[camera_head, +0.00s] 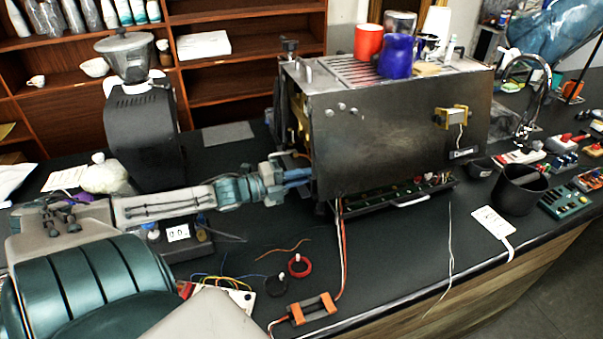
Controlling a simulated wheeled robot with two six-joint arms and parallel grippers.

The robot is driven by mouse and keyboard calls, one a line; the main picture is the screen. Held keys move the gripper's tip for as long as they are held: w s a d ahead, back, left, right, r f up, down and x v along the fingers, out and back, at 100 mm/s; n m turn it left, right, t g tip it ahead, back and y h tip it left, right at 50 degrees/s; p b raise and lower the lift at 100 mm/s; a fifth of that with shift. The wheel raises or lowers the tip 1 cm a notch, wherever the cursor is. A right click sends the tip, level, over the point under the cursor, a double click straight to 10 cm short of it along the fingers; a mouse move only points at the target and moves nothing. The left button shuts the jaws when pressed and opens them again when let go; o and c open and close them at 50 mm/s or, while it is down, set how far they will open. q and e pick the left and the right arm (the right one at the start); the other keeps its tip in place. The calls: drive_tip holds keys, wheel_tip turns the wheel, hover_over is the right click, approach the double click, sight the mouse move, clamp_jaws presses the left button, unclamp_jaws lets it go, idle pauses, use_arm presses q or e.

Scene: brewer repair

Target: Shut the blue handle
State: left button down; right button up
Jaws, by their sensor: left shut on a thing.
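The brewer (400,130) is a large metal box on the dark counter. The blue handle (298,174) shows at the lower part of its left side, partly covered by my gripper. My left arm comes in from the left, and my left gripper (284,179) is at the blue handle, shut on it. The fingertips and the far end of the handle are hard to make out against the machine's edge. My right gripper is not in view.
A black grinder (142,135) stands behind my left arm. An open drawer with a circuit board (400,200) sits under the brewer. Red and blue cups (396,55) stand on top. Wires, a red ring (300,266) and an orange part (312,309) lie in front. A black bin (520,190) is at right.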

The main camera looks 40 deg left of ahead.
use_arm(q)
drive_tip(key=c, duration=1.8)
unclamp_jaws()
drive_tip(key=shift+o, duration=0.2)
drive_tip(key=shift+s+a+r+p, duration=0.15)
drive_tip(key=shift+s+p, duration=0.15)
drive_tip(key=shift+p, duration=0.25)
drive_tip(key=p+v, duration=0.7)
drive_tip(key=v, duration=0.3)
drive_tip(key=shift+f, duration=0.2)
drive_tip(key=shift+s+a, duration=0.1)
drive_tip(key=shift+f, duration=0.1)
